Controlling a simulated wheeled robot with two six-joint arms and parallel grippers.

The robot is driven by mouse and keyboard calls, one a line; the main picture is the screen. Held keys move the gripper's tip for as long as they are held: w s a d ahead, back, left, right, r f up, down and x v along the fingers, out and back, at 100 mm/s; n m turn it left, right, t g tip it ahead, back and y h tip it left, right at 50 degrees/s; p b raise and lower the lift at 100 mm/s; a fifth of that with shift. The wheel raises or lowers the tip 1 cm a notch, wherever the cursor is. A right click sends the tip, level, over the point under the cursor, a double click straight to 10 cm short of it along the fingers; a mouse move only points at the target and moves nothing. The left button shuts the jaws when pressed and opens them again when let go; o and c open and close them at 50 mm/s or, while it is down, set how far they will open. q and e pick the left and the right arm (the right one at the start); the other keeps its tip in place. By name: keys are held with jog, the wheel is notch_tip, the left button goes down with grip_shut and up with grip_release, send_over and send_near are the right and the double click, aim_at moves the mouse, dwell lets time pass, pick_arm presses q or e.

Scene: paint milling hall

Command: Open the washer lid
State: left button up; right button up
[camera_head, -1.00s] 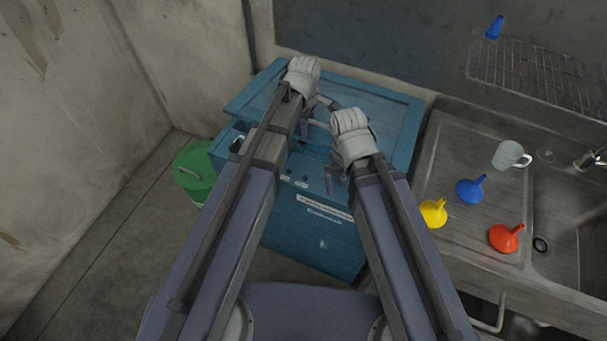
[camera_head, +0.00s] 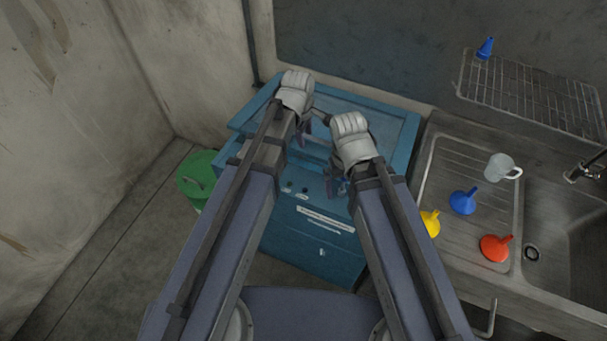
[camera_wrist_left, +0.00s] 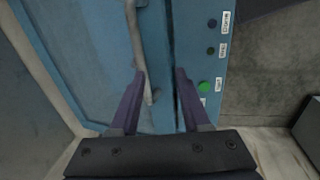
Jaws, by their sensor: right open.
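The washer is a blue box (camera_head: 310,245) with labels and small buttons on its front part. Its lid (camera_head: 395,125) is a blue framed panel lying flat and looks closed. In the left wrist view a grey bar handle (camera_wrist_left: 137,45) runs along the lid. My left gripper (camera_head: 306,130) is over the lid's front edge. In the left wrist view its fingers (camera_wrist_left: 162,95) are apart, with the handle's end beside the left finger, between the two; contact cannot be told. My right gripper (camera_head: 335,182) is open over the washer's front right part, its fingers partly hidden by my arm.
A green bin (camera_head: 195,178) stands on the floor left of the washer. At the right is a steel sink (camera_head: 565,250) with a mug (camera_head: 500,167) and blue (camera_head: 463,201), red (camera_head: 494,248) and yellow (camera_head: 430,223) funnels on its drainboard. A wire rack (camera_head: 530,95) hangs above. Walls stand behind and left.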

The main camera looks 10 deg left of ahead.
pick_arm(q)
jog(key=s+f+m+b, duration=0.2)
jog(key=s+f+m, duration=0.1)
jog(key=s+m, duration=0.3)
jog(key=s+f+m+g+y+b, duration=0.1)
jog(key=s+f+m+b, duration=0.2)
jog(key=s+m, duration=0.2)
jog(key=shift+s+d+f+m+g, duration=0.35)
jog(key=shift+d+f+m, duration=0.1)
jog(key=shift+m, duration=0.55)
jog(key=shift+r, duration=0.1)
